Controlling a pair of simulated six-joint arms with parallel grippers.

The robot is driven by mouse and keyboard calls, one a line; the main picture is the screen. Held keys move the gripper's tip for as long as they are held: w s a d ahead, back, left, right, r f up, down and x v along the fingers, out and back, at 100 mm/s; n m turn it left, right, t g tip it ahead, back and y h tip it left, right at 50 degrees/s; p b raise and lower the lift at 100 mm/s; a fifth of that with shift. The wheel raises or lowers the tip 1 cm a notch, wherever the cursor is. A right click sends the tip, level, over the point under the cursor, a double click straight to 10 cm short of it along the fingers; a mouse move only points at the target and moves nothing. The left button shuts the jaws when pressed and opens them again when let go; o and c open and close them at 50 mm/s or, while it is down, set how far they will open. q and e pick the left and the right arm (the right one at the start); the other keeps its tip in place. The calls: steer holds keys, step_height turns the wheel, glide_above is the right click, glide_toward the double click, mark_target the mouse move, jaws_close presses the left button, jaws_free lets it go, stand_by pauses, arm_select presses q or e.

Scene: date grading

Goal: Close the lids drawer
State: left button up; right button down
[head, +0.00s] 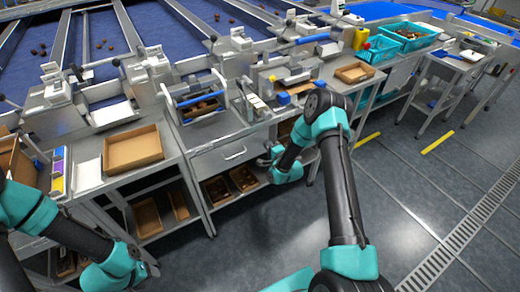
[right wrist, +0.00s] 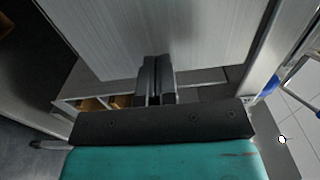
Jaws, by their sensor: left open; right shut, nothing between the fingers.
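A grey drawer front with a bar handle (head: 234,154) sits under the middle bench in the head view; I take it for the lids drawer. It looks about level with the bench frame, but I cannot tell whether a gap remains. My right gripper (head: 265,160) is at the right end of this front, shut and empty. In the right wrist view its closed fingers (right wrist: 155,78) point at a broad, pale grey panel (right wrist: 120,30); whether they touch it is unclear. My left gripper (head: 147,263) is low at the left, open, away from the drawer; its fingers are small in view.
Open brown boxes (head: 217,189) stand on the shelf below the drawer. Teal crates (head: 378,50) are at the back right. The floor (head: 420,190) at right is clear.

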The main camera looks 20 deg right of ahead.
steer(key=shift+w+d+r, duration=0.15)
steer(key=shift+w+r, duration=0.05)
steer(key=shift+w, duration=0.15)
steer(key=shift+s, duration=0.15)
arm_select(q)
steer(key=shift+w+d, duration=0.3)
steer(key=shift+d, duration=0.05)
arm_select(e)
steer(key=s+d, duration=0.1)
steer(key=s, duration=1.3)
steer(key=shift+s+f, duration=0.2)
steer(key=shift+f, duration=0.15)
steer(key=s+a+f+n+g+y, duration=0.2)
steer(key=s+a+f+n+g, duration=0.35)
steer(key=a+n+g, duration=0.35)
steer(key=s+a+r+n+g, duration=0.1)
steer(key=s+a+n+g, duration=0.2)
steer(key=s, duration=0.4)
steer(key=s+a+n+g, duration=0.3)
steer(key=s+a+g, duration=0.1)
steer(key=s, duration=0.3)
steer(key=shift+s+a+r+g, duration=0.3)
steer(key=shift+r+g, duration=0.1)
steer(key=shift+g, duration=0.2)
